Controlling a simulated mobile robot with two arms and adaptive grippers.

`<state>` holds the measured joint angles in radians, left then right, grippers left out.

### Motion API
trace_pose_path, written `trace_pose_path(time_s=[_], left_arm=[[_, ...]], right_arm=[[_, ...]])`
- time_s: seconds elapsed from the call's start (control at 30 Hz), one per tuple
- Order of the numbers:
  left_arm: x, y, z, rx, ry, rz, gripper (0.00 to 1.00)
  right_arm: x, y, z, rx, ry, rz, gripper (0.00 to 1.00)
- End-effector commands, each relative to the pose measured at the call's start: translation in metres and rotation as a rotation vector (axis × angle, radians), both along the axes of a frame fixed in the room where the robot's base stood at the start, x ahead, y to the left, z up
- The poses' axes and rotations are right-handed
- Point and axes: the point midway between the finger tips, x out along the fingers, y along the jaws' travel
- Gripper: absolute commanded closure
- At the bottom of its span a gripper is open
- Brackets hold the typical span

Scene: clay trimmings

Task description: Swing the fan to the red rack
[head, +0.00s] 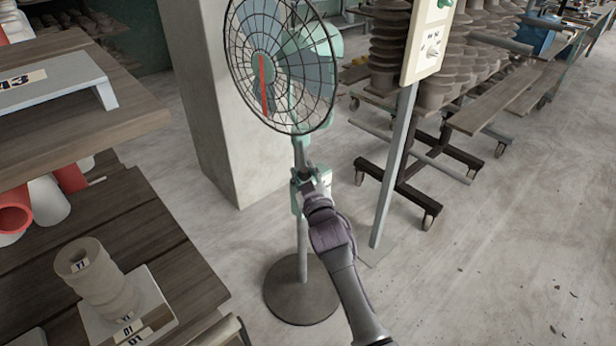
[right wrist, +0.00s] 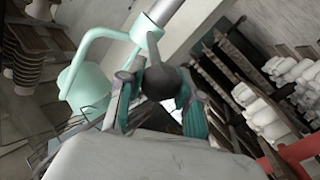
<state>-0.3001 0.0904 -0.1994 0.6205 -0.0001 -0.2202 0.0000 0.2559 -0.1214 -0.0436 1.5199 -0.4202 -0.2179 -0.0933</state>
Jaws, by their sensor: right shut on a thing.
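The standing fan (head: 302,252) has a round wire cage, a mint-green motor housing and a dark round base on the floor. Its cage (head: 283,60) is tilted and faces left toward me, with a red strip at its middle. My right gripper (head: 307,178) reaches up to the fan's post just below the cage. In the right wrist view, my right gripper (right wrist: 158,88) is shut on a dark round knob (right wrist: 160,80) beside the mint-green parts. A red beam (right wrist: 302,148) with white pieces near it shows at the lower right there. My left gripper is out of view.
A concrete pillar (head: 225,120) stands just behind and left of the fan. A control panel (head: 428,40) on a post (head: 393,170) is right of it. A wheeled rack of brown insulators (head: 400,60) stands behind. A wooden bench (head: 160,235) is at left.

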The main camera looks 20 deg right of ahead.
Motion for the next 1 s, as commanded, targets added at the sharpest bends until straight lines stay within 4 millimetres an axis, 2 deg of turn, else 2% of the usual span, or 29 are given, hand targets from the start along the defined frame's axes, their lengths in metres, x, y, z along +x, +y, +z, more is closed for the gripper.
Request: trace_pose_path(time_s=[0.53, 0.57, 0.7, 1.0], left_arm=[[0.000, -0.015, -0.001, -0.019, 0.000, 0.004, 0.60], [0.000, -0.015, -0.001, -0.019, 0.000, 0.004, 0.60], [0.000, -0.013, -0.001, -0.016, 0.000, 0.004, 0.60], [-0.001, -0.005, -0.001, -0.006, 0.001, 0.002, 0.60]], right_arm=[[0.003, 0.000, -0.002, -0.003, 0.004, -0.014, 1.00], [0.003, 0.000, -0.002, -0.003, 0.004, -0.014, 0.61], [0.003, 0.000, -0.002, -0.003, 0.004, -0.015, 0.39], [0.002, 0.000, -0.002, -0.003, 0.003, -0.013, 0.39]])
